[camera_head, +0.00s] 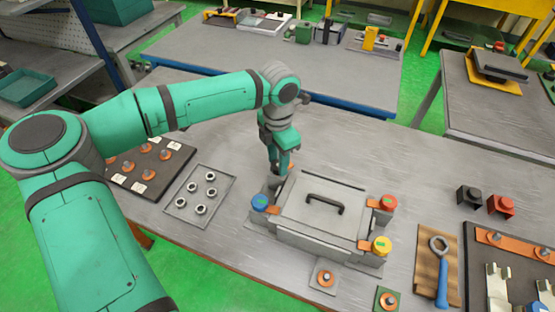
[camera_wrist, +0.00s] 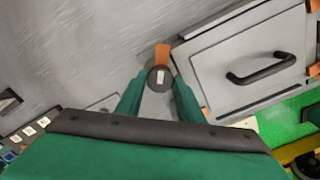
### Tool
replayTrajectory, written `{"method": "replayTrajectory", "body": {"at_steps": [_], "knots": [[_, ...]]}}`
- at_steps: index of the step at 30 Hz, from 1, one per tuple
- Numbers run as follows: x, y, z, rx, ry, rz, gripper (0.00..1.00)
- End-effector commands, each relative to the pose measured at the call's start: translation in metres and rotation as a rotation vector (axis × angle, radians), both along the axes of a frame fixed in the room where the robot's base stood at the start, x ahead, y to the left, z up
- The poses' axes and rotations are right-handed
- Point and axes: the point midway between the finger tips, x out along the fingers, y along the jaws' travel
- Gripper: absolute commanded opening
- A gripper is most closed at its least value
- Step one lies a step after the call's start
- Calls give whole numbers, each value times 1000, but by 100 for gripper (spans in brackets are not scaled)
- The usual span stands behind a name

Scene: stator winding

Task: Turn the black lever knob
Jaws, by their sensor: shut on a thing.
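The black lever knob (camera_wrist: 160,79) is round and dark with a white mark on top. An orange tab (camera_wrist: 162,55) sticks out from it, away from the wrist. It sits at a corner of the grey box (camera_wrist: 205,60). My gripper (camera_wrist: 158,84) is shut on the knob, one green finger on each side. In the head view my gripper (camera_head: 274,181) points down at the back left corner of the box (camera_head: 310,242) and largely hides the knob there.
Blue (camera_head: 261,203), red (camera_head: 387,202) and yellow (camera_head: 380,246) knobs stand at the other box corners. A black handle (camera_head: 325,203) rises from the lid. A tray of rings (camera_head: 171,209) lies left. A blue wrench (camera_head: 440,272) lies right. Bare table lies behind the box.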

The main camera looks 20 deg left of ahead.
Motion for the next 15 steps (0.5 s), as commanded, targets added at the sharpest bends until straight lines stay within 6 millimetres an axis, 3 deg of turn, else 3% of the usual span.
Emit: {"method": "replayTrajectory", "body": {"at_steps": [15], "knots": [[2,0,3,0,-7,-484,12]]}}
